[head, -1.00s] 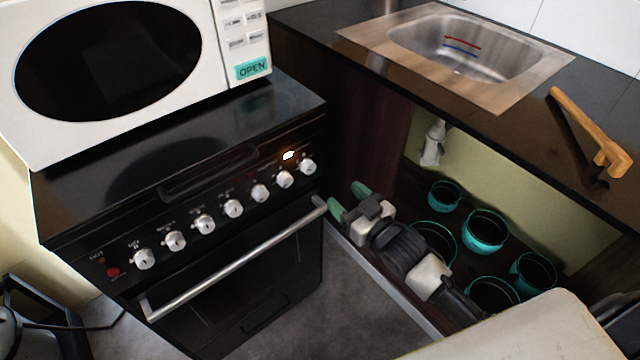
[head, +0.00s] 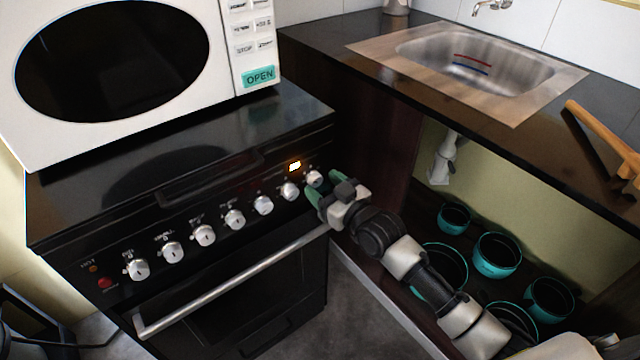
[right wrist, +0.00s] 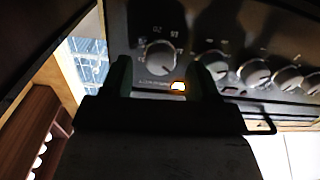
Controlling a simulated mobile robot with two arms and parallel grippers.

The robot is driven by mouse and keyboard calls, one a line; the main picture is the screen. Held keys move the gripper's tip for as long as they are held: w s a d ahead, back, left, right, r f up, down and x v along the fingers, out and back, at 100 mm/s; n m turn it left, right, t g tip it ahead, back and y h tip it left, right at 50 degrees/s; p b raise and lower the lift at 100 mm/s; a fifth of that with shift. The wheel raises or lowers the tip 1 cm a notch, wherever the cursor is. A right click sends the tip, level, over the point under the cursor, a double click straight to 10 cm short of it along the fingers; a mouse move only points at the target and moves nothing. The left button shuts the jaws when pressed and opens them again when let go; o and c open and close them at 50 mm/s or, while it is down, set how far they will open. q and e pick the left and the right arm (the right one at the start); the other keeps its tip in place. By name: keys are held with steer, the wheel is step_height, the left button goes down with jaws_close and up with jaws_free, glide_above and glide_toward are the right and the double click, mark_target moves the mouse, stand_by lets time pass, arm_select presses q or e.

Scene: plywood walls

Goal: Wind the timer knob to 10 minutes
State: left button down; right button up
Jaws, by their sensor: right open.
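The rightmost silver knob (head: 314,178) on the black oven's control panel sits near a small lit orange display (head: 295,166). In the right wrist view this knob (right wrist: 156,57) shows with a printed scale around it, too small to read surely. I take it as the timer knob. My right gripper (head: 322,187) is open at the panel's right end, its green fingers on either side of this knob. In the right wrist view the gripper (right wrist: 163,80) has the knob between and beyond its fingertips. I cannot tell whether they touch it. My left gripper is out of view.
Several other silver knobs (head: 203,235) line the panel to the left, above the oven handle (head: 240,280). A white microwave (head: 120,130) stands on the stove top. A counter with a sink (head: 480,65) is at right, over teal pots (head: 497,257).

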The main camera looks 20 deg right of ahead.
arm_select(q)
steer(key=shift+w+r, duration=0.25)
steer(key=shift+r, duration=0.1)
arm_select(e)
steer(key=shift+x, duration=0.85)
steer(key=shift+c, duration=0.3)
steer(key=c, duration=0.8)
steer(key=shift+c, duration=0.2)
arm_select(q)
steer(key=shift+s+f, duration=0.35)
arm_select(e)
steer(key=shift+n, duration=0.3)
